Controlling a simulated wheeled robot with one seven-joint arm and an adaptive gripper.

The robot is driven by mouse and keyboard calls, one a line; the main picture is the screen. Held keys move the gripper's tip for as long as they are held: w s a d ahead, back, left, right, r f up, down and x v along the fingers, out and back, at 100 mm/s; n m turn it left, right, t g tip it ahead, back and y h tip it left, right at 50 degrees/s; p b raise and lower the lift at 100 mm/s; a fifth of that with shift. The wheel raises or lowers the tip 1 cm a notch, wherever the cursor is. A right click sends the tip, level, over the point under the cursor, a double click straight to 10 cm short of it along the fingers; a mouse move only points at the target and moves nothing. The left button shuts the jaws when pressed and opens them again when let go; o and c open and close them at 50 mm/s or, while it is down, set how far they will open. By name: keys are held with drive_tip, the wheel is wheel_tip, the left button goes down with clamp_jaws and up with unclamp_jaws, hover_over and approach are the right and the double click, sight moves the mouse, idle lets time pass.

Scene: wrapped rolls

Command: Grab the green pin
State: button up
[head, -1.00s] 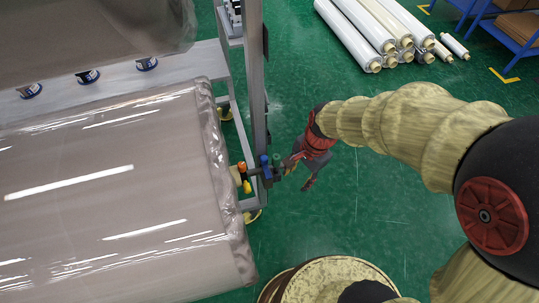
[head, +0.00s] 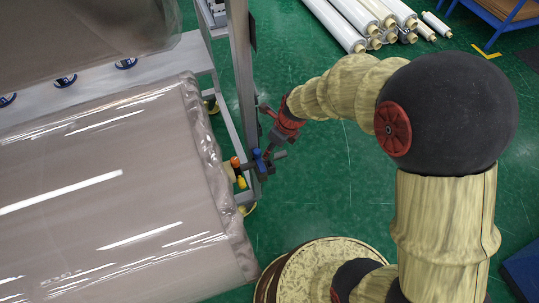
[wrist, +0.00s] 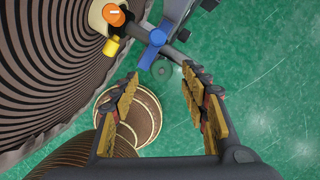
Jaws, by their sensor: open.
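In the head view my gripper (head: 266,130) is right beside the rack post, close to the clamp.
A big wrapped roll (head: 110,190) fills the left, with orange and yellow knobs (head: 240,182) at its shaft end. A grey rack post (head: 241,90) stands close to my gripper. White rolls (head: 350,25) are stacked on the green floor behind.

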sight(270, 160)
drive_tip(key=b+x, duration=0.2)
drive_tip(key=x, duration=0.3)
drive_tip(key=shift+w+a, duration=0.1)
drive_tip(key=shift+w, duration=0.05)
drive_tip(key=c, duration=1.1)
clamp_jaws()
